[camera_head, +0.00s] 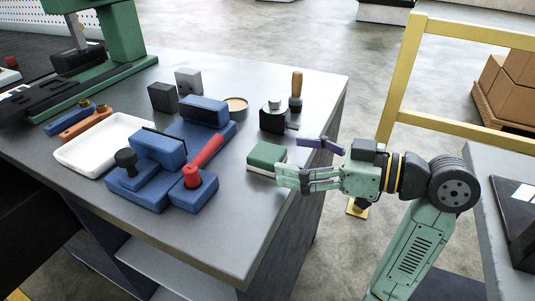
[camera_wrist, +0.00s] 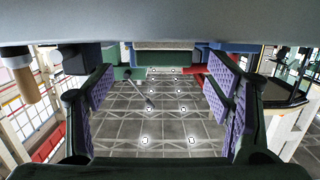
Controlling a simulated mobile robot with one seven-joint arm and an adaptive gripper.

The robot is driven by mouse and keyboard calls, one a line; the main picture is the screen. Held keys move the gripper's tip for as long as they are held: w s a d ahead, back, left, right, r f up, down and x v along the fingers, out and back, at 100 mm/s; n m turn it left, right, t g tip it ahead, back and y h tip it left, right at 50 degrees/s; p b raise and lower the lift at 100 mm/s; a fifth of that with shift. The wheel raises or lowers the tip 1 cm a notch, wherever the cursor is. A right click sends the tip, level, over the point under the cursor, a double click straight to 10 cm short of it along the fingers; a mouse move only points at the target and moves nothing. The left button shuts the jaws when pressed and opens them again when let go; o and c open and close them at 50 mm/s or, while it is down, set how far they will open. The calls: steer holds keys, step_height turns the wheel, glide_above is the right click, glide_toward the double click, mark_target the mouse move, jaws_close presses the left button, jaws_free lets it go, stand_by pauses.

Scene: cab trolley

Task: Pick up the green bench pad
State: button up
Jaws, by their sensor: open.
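The green bench pad (camera_head: 266,155) is a small block with a green top and a pale underside, lying flat near the right edge of the grey workbench. In the wrist view, which looks upside down, the pad (camera_wrist: 165,58) shows at top centre, ahead of and between the fingers. My gripper (camera_head: 302,160) is open and empty just right of the pad, its fingers pointing at it; the near finger partly overlaps the pad's right end in the head view. I cannot tell whether they touch. Both purple-lined fingers show spread apart in the wrist view (camera_wrist: 160,100).
A blue vise-like block (camera_head: 158,150) with a red handle (camera_head: 203,160) stands left of the pad. A dark block with a round top (camera_head: 273,118) and a wooden-handled tool (camera_head: 296,90) stand behind it. A white tray (camera_head: 85,155) lies further left. The bench front right is clear.

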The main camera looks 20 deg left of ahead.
mark_target(278, 155)
steer(key=a, duration=0.3)
steer(key=a+p, duration=0.1)
steer(key=shift+s+a+f, duration=0.1)
steer(key=shift+a+f, duration=0.15)
steer(key=c, duration=1.3)
